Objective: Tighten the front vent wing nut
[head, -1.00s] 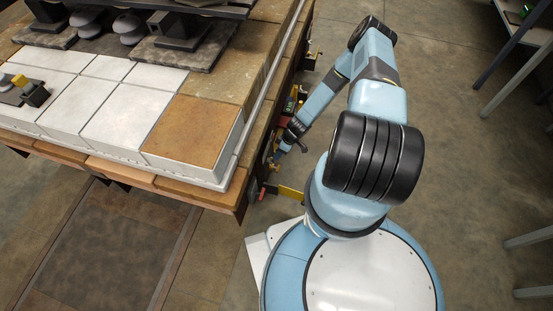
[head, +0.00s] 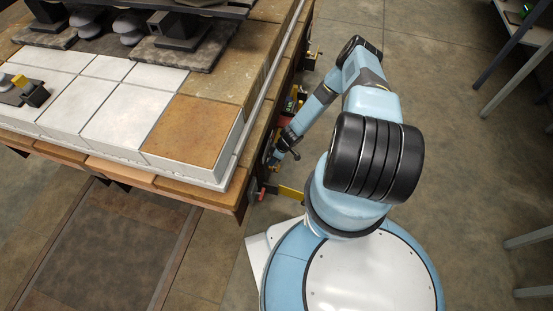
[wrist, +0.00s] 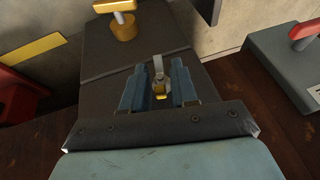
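In the wrist view, my gripper (wrist: 160,88) has its two blue fingers apart. A small grey upright piece with a yellow base (wrist: 160,80) shows in the gap between them. Narrow gaps show on both sides of it, and I cannot tell if either finger touches it. It may be a wing nut, but it is too small to be sure. A yellow, wing-topped fitting (wrist: 122,24) stands on the same dark plate (wrist: 110,62), beyond the fingers. In the head view, my gripper (head: 273,160) is low beside the brick-topped structure's right side, its fingertips hard to make out.
A grey box with a red handle (wrist: 285,65) is at the right of the wrist view. A red part (wrist: 20,97) and a yellow bar (wrist: 36,50) are at left. In the head view, the brick deck's edge (head: 240,165) is close to my arm. Open floor lies right.

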